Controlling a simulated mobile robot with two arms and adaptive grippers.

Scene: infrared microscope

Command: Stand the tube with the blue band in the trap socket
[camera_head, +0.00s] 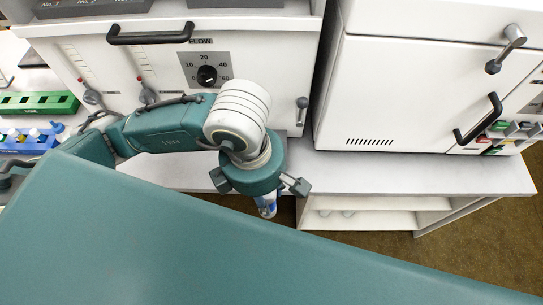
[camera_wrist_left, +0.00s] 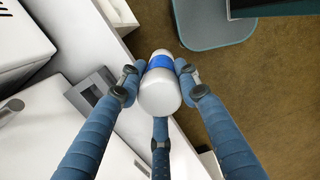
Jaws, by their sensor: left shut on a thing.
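The tube with the blue band (camera_wrist_left: 160,68) is white-capped and shows end-on in the left wrist view. My left gripper (camera_wrist_left: 157,84) is shut on it, with blue fingers on both sides and a third below. In the head view, my left gripper (camera_head: 264,192) hangs near the front edge of the bench, right of the FLOW dial. The tube's blue and white end (camera_head: 267,208) shows just below it. The rest of the tube is hidden by the gripper. I cannot make out the trap socket in either view. My right gripper is not in view.
A green rack (camera_head: 38,104) and a blue rack (camera_head: 30,140) with white-topped tubes stand at the left. The FLOW panel (camera_head: 206,72) and a white cabinet (camera_head: 410,90) stand behind. The bench top (camera_head: 420,176) is clear at right. A large teal surface fills the foreground.

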